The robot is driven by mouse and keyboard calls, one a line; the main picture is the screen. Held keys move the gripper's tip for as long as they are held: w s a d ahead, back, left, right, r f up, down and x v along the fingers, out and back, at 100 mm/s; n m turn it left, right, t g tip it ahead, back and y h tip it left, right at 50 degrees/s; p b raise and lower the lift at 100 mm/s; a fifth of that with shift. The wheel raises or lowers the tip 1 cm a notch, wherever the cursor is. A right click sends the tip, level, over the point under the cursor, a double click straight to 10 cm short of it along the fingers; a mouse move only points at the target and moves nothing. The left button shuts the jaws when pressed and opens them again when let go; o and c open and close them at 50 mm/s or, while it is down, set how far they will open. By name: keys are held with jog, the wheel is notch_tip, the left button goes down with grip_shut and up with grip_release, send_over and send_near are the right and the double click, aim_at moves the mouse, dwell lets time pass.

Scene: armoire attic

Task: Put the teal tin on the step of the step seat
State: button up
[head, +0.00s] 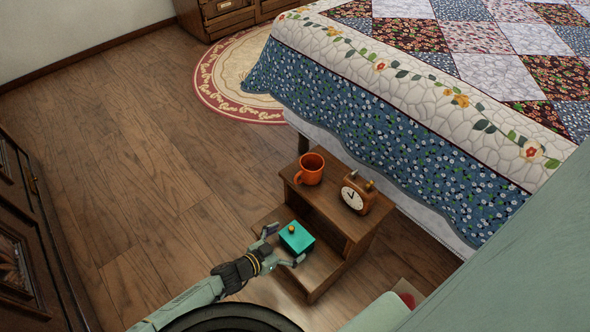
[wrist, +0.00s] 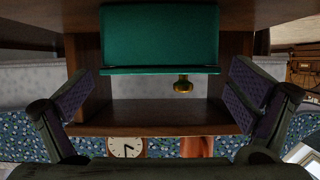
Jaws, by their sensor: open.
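The teal tin (head: 296,237), a box with a small brass knob, appears to rest on the low step of the wooden step seat (head: 336,225). In the wrist view, which looks upside down, the tin (wrist: 160,38) shows with its lid edge and knob pointing down the picture. My gripper (head: 284,246) is open at the tin, one finger towards each side. In the wrist view the gripper (wrist: 165,92) shows both fingers wide apart, with gaps between them and the tin's sides. The tin's underside is hidden.
An orange mug (head: 309,169) and a wooden clock (head: 356,193) stand on the upper seat, just behind the tin. A quilted bed (head: 400,110) is beside the step seat. A dark cabinet (head: 35,240) stands at the left. The wooden floor between is clear.

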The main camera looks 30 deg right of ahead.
jog(key=v, duration=0.8)
jog(key=shift+a, duration=0.15)
